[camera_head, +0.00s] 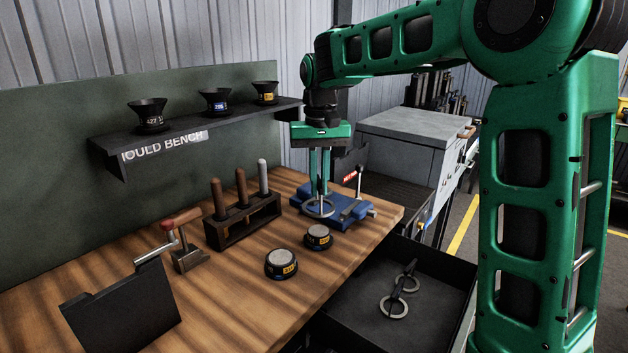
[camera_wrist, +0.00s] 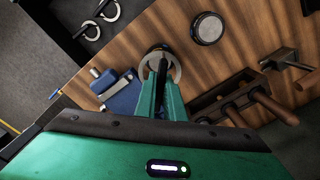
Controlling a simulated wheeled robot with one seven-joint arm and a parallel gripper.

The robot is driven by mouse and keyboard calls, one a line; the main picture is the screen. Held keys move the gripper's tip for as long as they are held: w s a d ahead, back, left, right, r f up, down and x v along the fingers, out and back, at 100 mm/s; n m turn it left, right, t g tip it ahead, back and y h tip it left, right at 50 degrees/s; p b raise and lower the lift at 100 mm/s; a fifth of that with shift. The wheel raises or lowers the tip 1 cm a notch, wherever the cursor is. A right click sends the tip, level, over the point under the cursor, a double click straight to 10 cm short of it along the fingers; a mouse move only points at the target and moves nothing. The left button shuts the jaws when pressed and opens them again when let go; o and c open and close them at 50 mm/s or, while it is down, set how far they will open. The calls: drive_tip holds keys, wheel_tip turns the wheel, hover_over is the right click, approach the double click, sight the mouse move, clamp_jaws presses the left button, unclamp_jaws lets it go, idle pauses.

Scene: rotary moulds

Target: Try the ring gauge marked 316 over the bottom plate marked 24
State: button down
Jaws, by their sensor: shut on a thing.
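My gripper (camera_head: 319,193) is shut on a pale metal ring gauge (camera_head: 318,216) and holds it in front of the blue vise (camera_head: 351,212). The held ring (camera_wrist: 178,72) also shows between the fingers in the wrist view; its marking cannot be read.
Two more ring gauges (camera_head: 393,307) lie in the open drawer (camera_head: 355,320). A wooden rack (camera_head: 243,222) with several handled tools stands left of the vise. A shelf (camera_head: 185,133) holds three black funnels.

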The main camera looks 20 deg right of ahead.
hover_over(319, 232)
drive_tip(key=shift+w+f, duration=0.15)
drive_tip(key=shift+f, duration=1.1)
drive_tip(key=shift+w+f, duration=0.1)
drive_tip(key=shift+f, duration=1.4)
drive_tip(key=shift+s, duration=0.15)
drive_tip(key=shift+f, duration=1.75)
idle(1.7)
drive_tip(key=shift+r, duration=0.15)
drive_tip(key=shift+r, duration=3.6)
